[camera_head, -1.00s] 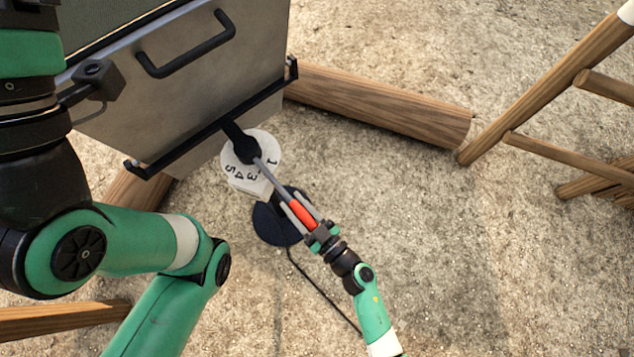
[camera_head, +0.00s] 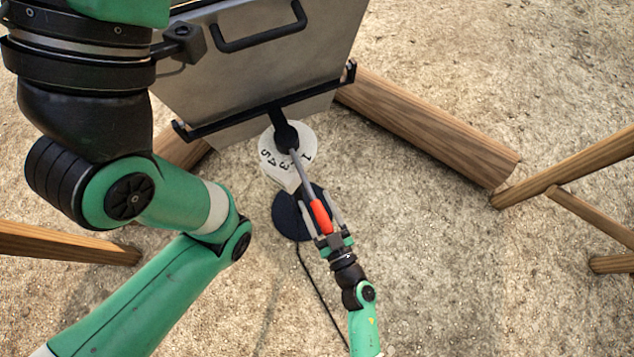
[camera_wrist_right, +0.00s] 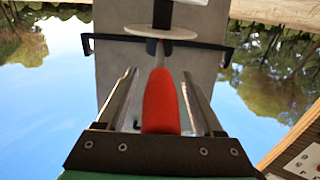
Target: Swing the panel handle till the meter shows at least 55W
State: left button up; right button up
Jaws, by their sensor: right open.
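The silver panel (camera_head: 250,85) is tilted and sits in a black bracket. Below it a grey rod with a red grip (camera_head: 321,214) runs from a black pivot over a round white dial (camera_head: 272,158) with numbers. My right gripper (camera_head: 319,200) is open, with one finger on each side of the red grip. In the right wrist view the red grip (camera_wrist_right: 161,105) stands between the two fingers (camera_wrist_right: 158,80), with gaps visible on both sides. My left arm crosses the left of the head view; its gripper is out of frame. No meter reading can be made out.
A dark round base (camera_head: 290,218) with a cable stands on the sandy ground under the dial. A wooden log (camera_head: 430,128) lies right of the panel, and a wooden frame (camera_head: 570,170) is at the right edge. Open ground lies at the lower right.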

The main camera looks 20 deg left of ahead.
jog(key=p+v, duration=0.4)
jog(key=v, duration=0.7)
jog(key=shift+s+d, duration=0.15)
jog(key=shift+d, duration=0.05)
